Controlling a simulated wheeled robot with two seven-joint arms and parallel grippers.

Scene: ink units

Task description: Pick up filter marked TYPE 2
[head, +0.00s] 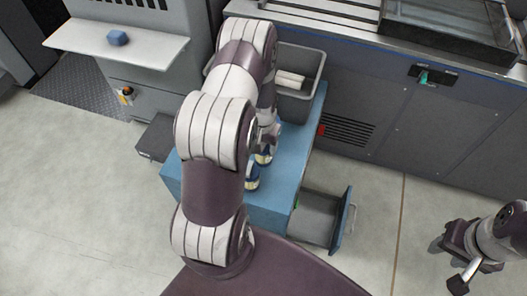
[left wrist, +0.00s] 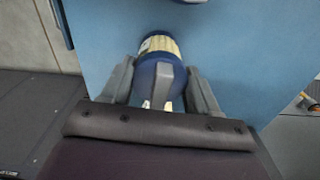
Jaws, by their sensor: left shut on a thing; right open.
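My left gripper (left wrist: 160,85) is shut on a filter (left wrist: 158,76) with a dark blue end and a cream label band; the fingers lie on either side of it. The label's text cannot be read. Another blue part shows at the top edge of the left wrist view. In the head view, two small blue and cream filters show beside my left arm, one upper (head: 264,155) and one lower (head: 252,178), over the blue cabinet top (head: 285,170). My arm hides most of the left gripper there. My right gripper (head: 460,266) is open at the lower right, away from the filters.
A grey bin (head: 316,62) with pale rolls inside stands at the cabinet's back. An open drawer (head: 322,218) juts out at the cabinet's right. The floor at right is clear.

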